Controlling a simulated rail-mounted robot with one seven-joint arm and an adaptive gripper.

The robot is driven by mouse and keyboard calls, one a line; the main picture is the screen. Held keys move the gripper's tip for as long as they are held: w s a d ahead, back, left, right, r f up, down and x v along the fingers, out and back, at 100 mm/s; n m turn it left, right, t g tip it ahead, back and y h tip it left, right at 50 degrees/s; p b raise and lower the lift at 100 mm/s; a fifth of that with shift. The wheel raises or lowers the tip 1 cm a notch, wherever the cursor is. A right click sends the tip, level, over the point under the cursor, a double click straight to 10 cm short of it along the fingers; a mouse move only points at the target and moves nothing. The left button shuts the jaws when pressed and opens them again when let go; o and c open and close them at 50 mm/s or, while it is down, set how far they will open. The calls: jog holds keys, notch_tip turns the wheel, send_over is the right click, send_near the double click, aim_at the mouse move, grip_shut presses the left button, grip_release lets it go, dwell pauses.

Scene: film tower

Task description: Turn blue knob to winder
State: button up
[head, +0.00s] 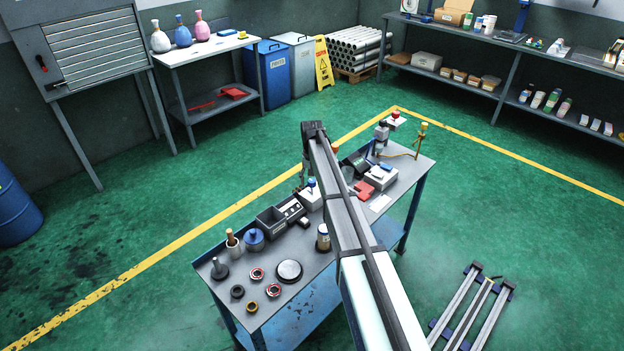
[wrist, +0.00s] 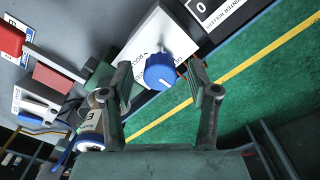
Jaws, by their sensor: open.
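The blue knob (wrist: 165,71) sits on a white box (wrist: 150,35) with printed labels, too small to read surely. The knob has a white pointer line on its face. In the head view the blue knob (head: 311,183) is on the workbench, beside my arm. My gripper (wrist: 161,74) is open, with one finger on each side of the knob in the wrist view. I cannot tell whether either finger touches it. In the head view my gripper (head: 304,174) points down over the bench, partly hidden by my own arm.
The workbench (head: 262,300) holds a grey bin (head: 271,220), a blue-lidded jar (head: 254,239), a bottle (head: 323,237) and several rings near its front. A red item (head: 364,190) and small devices stand behind my arm. Green floor around the bench is mostly free.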

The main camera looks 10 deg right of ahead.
grip_shut()
jog(key=shift+m, duration=0.3)
jog(key=m+b, duration=0.2)
jog(key=m, duration=0.1)
jog(key=shift+f, duration=0.1)
jog(key=shift+m+b, duration=0.55)
jog(key=shift+m, duration=1.55)
